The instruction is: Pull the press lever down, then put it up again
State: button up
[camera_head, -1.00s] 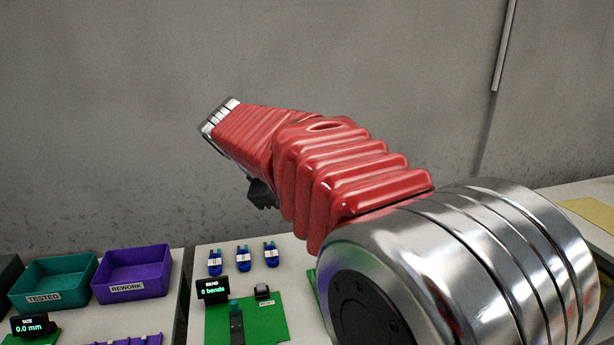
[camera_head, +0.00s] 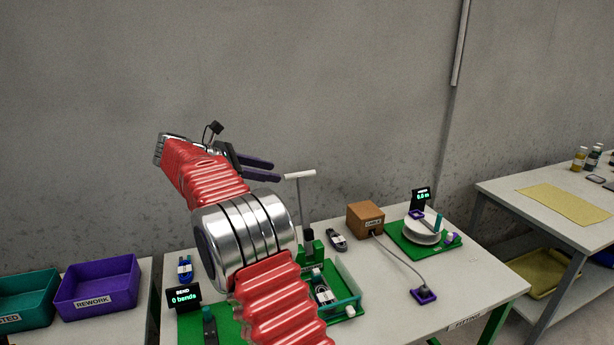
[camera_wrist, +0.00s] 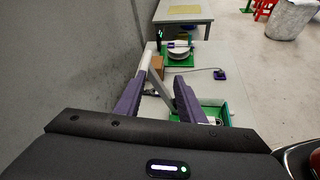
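The press lever is a grey rod with a white T-shaped crossbar (camera_head: 300,175), standing up from the green press (camera_head: 311,249). It is raised and near upright. My gripper (camera_head: 276,171) is open, with two purple fingers pointing right at the crossbar; the tips are close to its left end, and contact cannot be told. In the wrist view the fingers of my gripper (camera_wrist: 162,78) are apart. The lever's rod (camera_wrist: 158,92) shows in the gap between them, with the white crossbar (camera_wrist: 147,63) near the left fingertip. My arm hides part of the press.
A brown box (camera_head: 365,219) with a cable and a green board with a white reel (camera_head: 422,231) stand right of the press. A green-walled tray (camera_head: 348,290) holds a coiled cable in front. The purple REWORK bin (camera_head: 97,288) is at left. Space above the table is free.

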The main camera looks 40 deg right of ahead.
aim_at(304, 175)
jog(key=w+d+f+n+g+h, duration=0.1)
jog(key=w+f+n+g+h, duration=0.1)
jog(key=w+f+g+h, duration=0.1)
jog(key=shift+w+d+f+h, duration=0.4)
jog(key=shift+w+f+h, duration=0.2)
jog(key=shift+w+f, duration=0.9)
jog(key=shift+s+f, duration=0.2)
jog(key=x, duration=1.3)
jog(key=shift+s+d, duration=0.2)
jog(key=shift+d, duration=0.2)
jog(key=shift+c, duration=0.4)
jog(key=shift+r, duration=0.1)
grip_shut()
